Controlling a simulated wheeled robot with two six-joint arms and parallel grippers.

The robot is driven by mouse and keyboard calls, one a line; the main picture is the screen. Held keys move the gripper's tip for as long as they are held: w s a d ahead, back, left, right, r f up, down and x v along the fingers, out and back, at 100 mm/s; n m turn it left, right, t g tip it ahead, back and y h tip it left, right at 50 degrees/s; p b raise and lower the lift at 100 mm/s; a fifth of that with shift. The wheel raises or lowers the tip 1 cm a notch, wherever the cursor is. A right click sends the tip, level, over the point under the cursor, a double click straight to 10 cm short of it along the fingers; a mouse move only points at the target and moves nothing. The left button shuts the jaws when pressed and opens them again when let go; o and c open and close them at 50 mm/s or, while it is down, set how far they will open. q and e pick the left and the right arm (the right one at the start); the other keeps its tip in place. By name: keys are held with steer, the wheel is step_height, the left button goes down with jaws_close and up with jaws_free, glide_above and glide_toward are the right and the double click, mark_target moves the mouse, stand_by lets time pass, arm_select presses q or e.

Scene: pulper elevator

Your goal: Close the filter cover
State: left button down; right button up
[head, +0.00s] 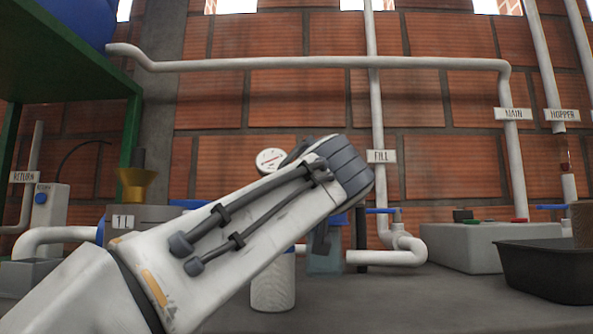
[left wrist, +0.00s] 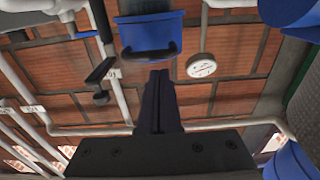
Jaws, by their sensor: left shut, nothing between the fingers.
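My left arm crosses the middle of the head view and hides much of what stands behind it, including my left gripper. In the left wrist view my left gripper (left wrist: 159,74) is shut with nothing in it. Its tips point toward a blue part with a dark curved handle (left wrist: 148,36), which looks like the filter cover; I cannot tell how far open it is. A small gap seems to lie between tips and handle. In the head view a bluish housing (head: 325,263) shows partly below my arm. My right gripper is in neither view.
A round gauge (head: 271,160) stands behind my arm and also shows in the wrist view (left wrist: 201,66). A pale cylinder (head: 272,288) stands on the counter (head: 400,300). White pipes (head: 376,110) run along the brick wall. A black tray (head: 545,272) and grey control box (head: 480,246) stand right.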

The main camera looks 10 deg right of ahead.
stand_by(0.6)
arm_select(q)
steer(key=s+a+f, duration=0.1)
steer(key=s, duration=0.8)
steer(key=shift+s+a+f+b, duration=0.2)
steer(key=shift+a+b, duration=0.15)
steer(key=shift+a, duration=0.05)
